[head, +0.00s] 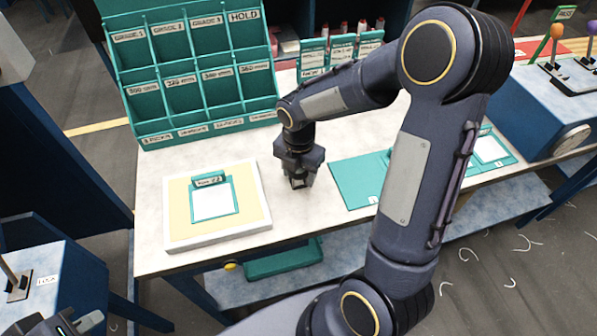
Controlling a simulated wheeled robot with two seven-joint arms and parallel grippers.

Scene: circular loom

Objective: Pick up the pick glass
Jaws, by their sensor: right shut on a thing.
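My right gripper (299,181) points down just above the pale tabletop, between the white board and the green mat. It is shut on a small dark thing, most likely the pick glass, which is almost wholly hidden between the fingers. I cannot tell whether it touches the table. My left gripper (72,324) shows only in part at the bottom left corner, and its fingers are not clear enough to judge.
A white board with a yellow pad (258,212) and a labelled card lies left of the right gripper. A green pigeonhole rack (127,62) stands behind. A green mat (350,180) lies to the right, partly behind my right arm. A blue machine (535,108) stands at right.

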